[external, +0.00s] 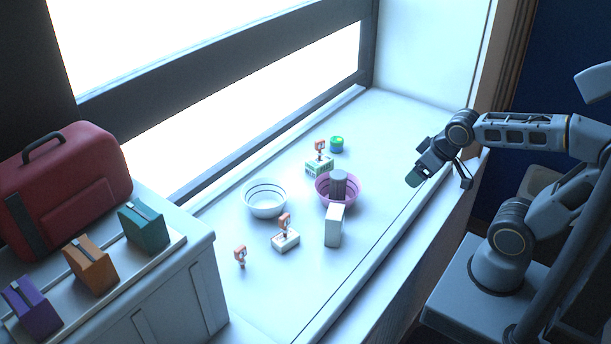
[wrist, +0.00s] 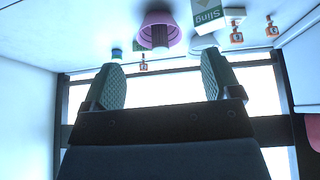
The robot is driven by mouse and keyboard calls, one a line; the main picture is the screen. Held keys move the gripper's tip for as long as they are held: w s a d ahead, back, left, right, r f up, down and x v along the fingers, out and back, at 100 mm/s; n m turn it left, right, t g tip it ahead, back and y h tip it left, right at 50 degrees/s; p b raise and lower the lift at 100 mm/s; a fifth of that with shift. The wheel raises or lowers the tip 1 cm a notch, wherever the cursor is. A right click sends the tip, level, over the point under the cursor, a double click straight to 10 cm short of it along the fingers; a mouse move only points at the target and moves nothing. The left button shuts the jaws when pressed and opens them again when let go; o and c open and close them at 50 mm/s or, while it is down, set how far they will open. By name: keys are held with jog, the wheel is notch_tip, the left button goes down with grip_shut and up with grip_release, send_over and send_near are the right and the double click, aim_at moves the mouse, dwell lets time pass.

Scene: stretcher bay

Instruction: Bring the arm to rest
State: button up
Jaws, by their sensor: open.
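My gripper (external: 440,181) hangs in the air over the near edge of the white counter (external: 385,125), at the right. It also shows in the wrist view (wrist: 161,68), with its two textured fingers apart and nothing between them. The wrist picture appears upside down. The arm is bent, reaching left from its base, and the gripper points down and left. It is apart from every object on the counter.
On the counter are a white bowl (external: 265,211), a pink bowl (external: 325,197) with a grey cylinder (external: 339,184), a white box (external: 334,226), a green-blue tub (external: 337,144) and small orange items. A red case (external: 75,185) and coloured pouches stand left.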

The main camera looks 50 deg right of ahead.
jog(key=shift+s+a+r+g, duration=0.2)
jog(key=shift+s+a, duration=0.05)
jog(key=shift+s, duration=0.35)
jog(key=shift+s+a+r+g, duration=0.2)
jog(key=shift+s+a, duration=0.05)
jog(key=shift+s, duration=0.35)
